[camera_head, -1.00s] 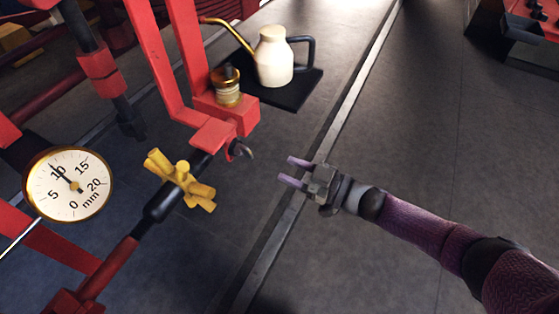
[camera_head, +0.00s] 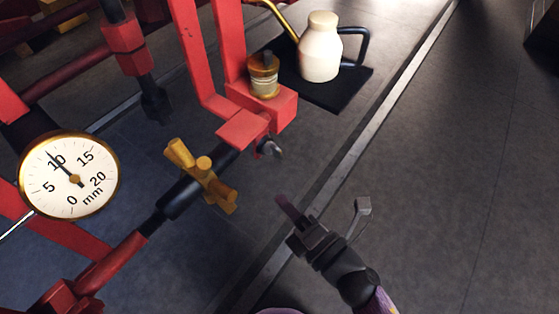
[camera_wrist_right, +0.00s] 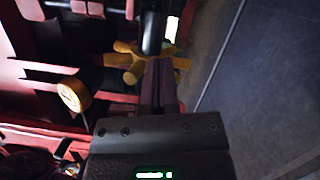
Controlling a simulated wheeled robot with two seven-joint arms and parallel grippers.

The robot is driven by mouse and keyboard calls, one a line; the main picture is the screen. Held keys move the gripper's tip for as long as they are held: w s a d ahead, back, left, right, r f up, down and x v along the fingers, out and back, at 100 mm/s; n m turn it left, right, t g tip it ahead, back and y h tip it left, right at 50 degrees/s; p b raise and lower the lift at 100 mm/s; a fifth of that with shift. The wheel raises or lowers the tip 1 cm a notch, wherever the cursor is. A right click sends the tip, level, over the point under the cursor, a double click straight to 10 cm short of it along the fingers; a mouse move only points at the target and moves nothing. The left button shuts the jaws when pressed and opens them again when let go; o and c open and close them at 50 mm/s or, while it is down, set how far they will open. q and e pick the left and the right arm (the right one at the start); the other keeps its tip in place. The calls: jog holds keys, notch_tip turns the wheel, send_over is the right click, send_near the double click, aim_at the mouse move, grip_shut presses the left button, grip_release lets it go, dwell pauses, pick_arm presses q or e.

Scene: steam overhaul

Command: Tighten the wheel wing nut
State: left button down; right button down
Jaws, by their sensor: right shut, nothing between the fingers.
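The yellow wing nut (camera_head: 203,173) sits on a black and red rod, left of centre in the head view. Its lobes stick out around the rod. It also shows in the right wrist view (camera_wrist_right: 132,60), just beyond the fingertips. My right gripper (camera_head: 282,203) is to the right of the wing nut in the head view, apart from it. Its fingers are together in the wrist view (camera_wrist_right: 158,65), with nothing between them. In that view the fingers partly overlap the wing nut's right side. My left gripper is not in view.
A round dial gauge (camera_head: 69,175) stands left of the nut. A red bracket (camera_head: 245,128) and a brass-capped jar (camera_head: 264,75) are above it. A cream oil can (camera_head: 320,48) stands on a black mat (camera_head: 345,85).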

aim_at(275, 151)
jog(key=shift+w+a+r, duration=0.25)
jog(key=shift+w, duration=1)
jog(key=shift+w+a+r, duration=0.2)
jog(key=shift+w+a, duration=0.05)
jog(key=shift+w, duration=1)
jog(key=shift+w+a+r, duration=0.25)
jog(key=shift+w, duration=1)
